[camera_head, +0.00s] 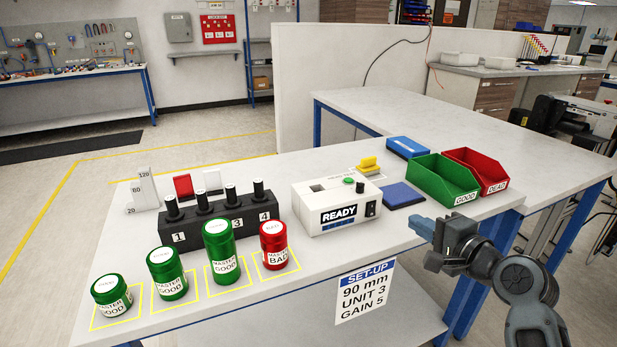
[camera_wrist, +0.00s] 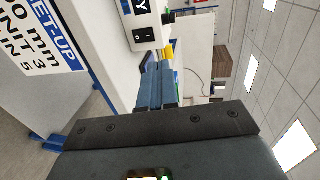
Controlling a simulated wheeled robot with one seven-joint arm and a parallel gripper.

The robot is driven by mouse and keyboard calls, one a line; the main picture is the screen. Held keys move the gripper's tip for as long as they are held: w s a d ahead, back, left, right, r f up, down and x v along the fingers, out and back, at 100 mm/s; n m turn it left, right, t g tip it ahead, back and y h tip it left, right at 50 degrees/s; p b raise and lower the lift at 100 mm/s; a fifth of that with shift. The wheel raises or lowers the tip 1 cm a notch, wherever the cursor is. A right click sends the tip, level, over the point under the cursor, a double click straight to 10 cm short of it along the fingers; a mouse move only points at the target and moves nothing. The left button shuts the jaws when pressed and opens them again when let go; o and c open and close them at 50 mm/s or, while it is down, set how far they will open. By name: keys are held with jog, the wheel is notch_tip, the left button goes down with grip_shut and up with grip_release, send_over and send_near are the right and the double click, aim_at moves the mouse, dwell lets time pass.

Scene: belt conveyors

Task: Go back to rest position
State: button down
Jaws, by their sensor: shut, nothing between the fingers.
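My gripper (camera_head: 424,226) is at the right front of the table in the head view, in front of the green bin and apart from everything on the table. Its fingers are together and hold nothing. In the wrist view the closed fingers (camera_wrist: 157,92) point away from the camera toward the table, and the white tester box with its black switch shows beyond them. My arm comes in from the lower right of the head view.
The table (camera_head: 300,262) carries a white READY box (camera_head: 336,205), green (camera_head: 443,181) and red (camera_head: 482,168) bins, a black holder (camera_head: 222,221) with several probes, and several green canisters plus a red one (camera_head: 273,245). A set-up sign (camera_head: 364,292) hangs on the front edge.

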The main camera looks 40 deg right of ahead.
jog(key=shift+a, duration=0.1)
jog(key=s+a+f+n+g, duration=0.1)
jog(key=s+a+f+n, duration=0.35)
jog(key=a, duration=0.35)
jog(key=s+a+f+n, duration=0.35)
jog(key=s+a, duration=0.25)
jog(key=a, duration=0.2)
jog(key=s+a+r+n+y, duration=0.2)
jog(key=s+a+n, duration=0.4)
jog(key=s, duration=0.2)
jog(key=s+a+r+n+y, duration=0.2)
jog(key=s+a+r+n, duration=0.1)
jog(key=s+a+n, duration=0.3)
jog(key=s+n, duration=0.1)
jog(key=s, duration=0.1)
jog(key=shift+s+r+t, duration=0.3)
jog(key=shift+s, duration=0.1)
